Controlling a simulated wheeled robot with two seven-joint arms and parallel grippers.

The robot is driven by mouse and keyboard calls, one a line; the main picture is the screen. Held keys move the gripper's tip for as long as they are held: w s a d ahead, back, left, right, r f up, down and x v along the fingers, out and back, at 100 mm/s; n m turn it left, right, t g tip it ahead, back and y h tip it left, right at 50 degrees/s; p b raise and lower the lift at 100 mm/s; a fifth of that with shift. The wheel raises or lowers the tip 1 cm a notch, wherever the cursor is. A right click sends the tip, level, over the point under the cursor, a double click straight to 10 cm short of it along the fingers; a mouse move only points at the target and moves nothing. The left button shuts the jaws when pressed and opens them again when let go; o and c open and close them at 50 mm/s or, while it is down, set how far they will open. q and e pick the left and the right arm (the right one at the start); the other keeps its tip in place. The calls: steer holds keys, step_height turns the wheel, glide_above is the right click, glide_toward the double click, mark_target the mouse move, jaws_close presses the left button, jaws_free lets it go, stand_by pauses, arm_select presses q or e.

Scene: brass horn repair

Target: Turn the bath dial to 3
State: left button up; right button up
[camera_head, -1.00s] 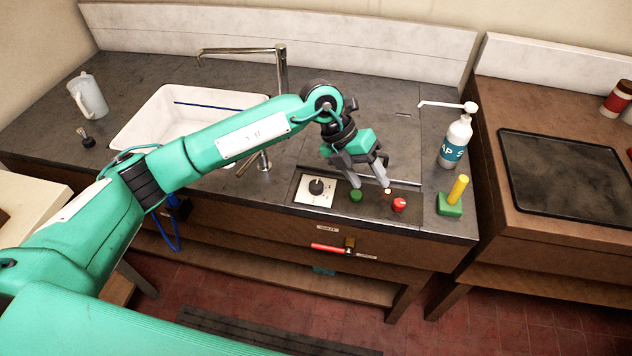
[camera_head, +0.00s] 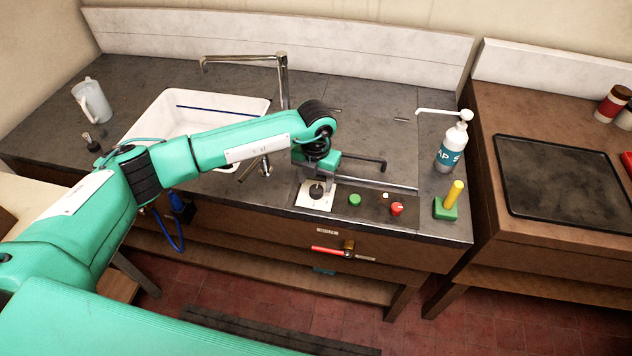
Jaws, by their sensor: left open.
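The bath dial (camera_head: 316,190) is a black round knob on a white plate (camera_head: 303,199) at the left end of the control panel at the counter's front. My left gripper (camera_head: 317,184) is at the dial, pointing down, with its fingers about the knob. It is open. The hand and fingers partly cover the plate, and I cannot tell whether the fingers touch the knob. The dial's markings are too small and covered to read. My right gripper is not in view.
Right of the dial on the panel are a green button (camera_head: 355,199) and a red knob (camera_head: 397,208). A green block with a yellow peg (camera_head: 453,193) and a soap bottle (camera_head: 452,147) stand further right. A faucet (camera_head: 281,80) and white sink (camera_head: 150,125) lie behind my arm.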

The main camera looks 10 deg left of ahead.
mark_target(316, 189)
arm_select(q)
steer(key=shift+f+p, duration=0.35)
steer(key=shift+f, duration=1.3)
